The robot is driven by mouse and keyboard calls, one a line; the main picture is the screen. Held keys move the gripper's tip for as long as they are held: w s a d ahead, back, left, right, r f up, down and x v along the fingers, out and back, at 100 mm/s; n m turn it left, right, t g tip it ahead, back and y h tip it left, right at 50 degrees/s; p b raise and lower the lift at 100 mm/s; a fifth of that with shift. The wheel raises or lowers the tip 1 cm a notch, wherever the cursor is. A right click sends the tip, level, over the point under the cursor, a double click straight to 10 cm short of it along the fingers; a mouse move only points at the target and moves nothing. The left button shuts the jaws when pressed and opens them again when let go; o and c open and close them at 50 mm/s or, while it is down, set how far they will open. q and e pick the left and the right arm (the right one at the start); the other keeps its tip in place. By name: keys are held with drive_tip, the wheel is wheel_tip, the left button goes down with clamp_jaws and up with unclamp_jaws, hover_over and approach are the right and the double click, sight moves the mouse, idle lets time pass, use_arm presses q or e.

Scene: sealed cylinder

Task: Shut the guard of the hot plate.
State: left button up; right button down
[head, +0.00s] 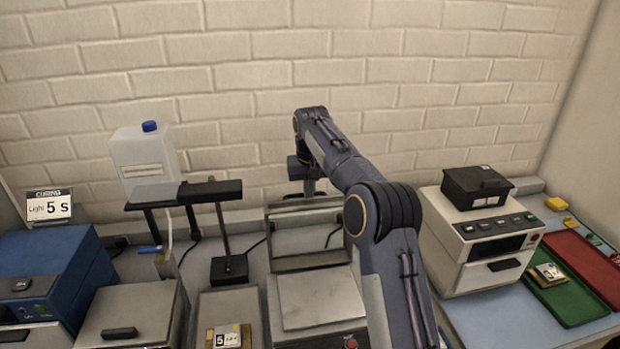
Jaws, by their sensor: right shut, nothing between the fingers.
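The hot plate (319,299) stands at the front centre, a low box with a flat grey metal top and a red button on its front. Its guard (312,262) is a metal frame standing up at the back edge of the plate, so it is open. My right arm reaches in from the lower right, over the right side of the hot plate. My right gripper (309,188) is shut and empty, pointing down behind or at the guard's top edge. I cannot tell whether it touches the guard. The arm hides part of the plate's right side. My left gripper is not in view.
A black stand (229,268) and a white jug (147,160) are left of the guard. A white device (484,240) with a black box (477,187) stands right. Blue (45,280) and grey boxes (130,318) fill the left.

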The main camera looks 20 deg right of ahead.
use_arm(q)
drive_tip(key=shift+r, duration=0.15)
use_arm(e)
drive_tip(key=shift+w+f, duration=0.2)
drive_tip(key=shift+f, duration=0.95)
